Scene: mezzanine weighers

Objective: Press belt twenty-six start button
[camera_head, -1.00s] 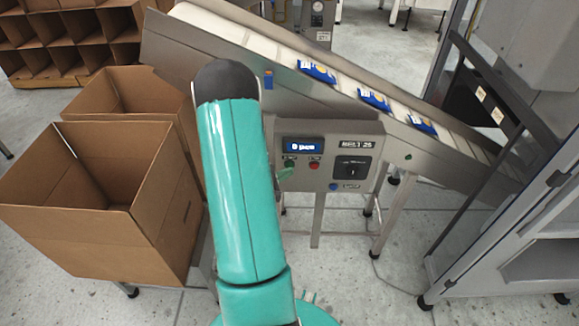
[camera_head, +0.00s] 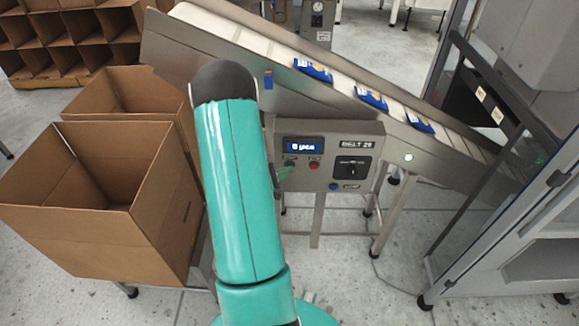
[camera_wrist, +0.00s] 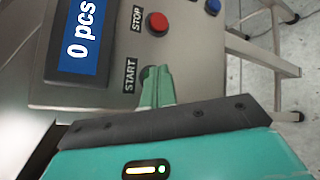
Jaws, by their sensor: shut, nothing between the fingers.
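The grey control panel (camera_head: 325,176) marked BELT 26 stands on the front of the inclined conveyor. Its display (camera_head: 303,146) reads 0 pcs, also in the wrist view (camera_wrist: 82,45). My gripper (camera_wrist: 156,72) is shut and empty, its green fingertips against or very near the panel beside the START label (camera_wrist: 130,76). The fingertips hide the start button. In the head view my gripper (camera_head: 285,172) is partly covered by my arm. The red STOP button (camera_wrist: 158,22) is beside it.
A blue button (camera_head: 334,186) and a black rotary switch (camera_head: 352,166) are on the same panel. Blue packets (camera_head: 371,97) lie on the belt. Open cardboard boxes (camera_head: 95,170) stand at left, a grey-framed cabinet (camera_head: 490,215) at right.

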